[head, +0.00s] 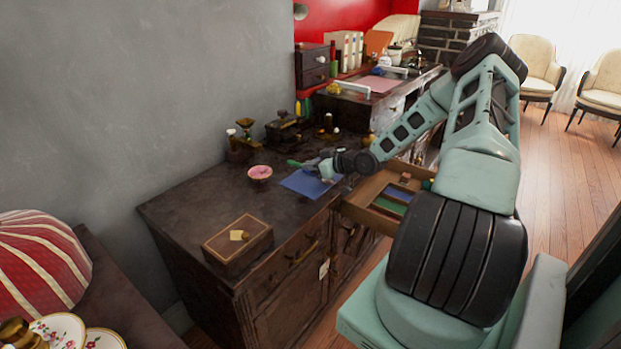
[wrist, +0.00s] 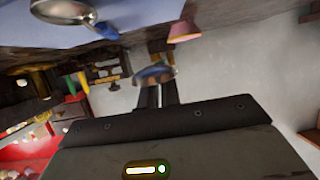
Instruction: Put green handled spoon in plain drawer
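The green handled spoon (head: 294,163) shows its green handle in the head view, pointing left from my gripper (head: 312,166) above the dark cabinet top. In the wrist view, the fingers of my gripper (wrist: 156,84) are close together, with a shiny oval bluish-grey piece (wrist: 152,72) at their tips; it looks like the spoon's bowl. My gripper appears shut on the spoon. An open wooden drawer (head: 357,208) sticks out of the cabinet below and right of my gripper. My arm covers part of it. Whether it is the plain drawer I cannot tell.
A blue cloth (head: 300,184) lies under my gripper, with a round-rimmed metal thing (wrist: 62,12) on it. A wooden box (head: 238,246) sits nearer. The cabinet top between them is clear.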

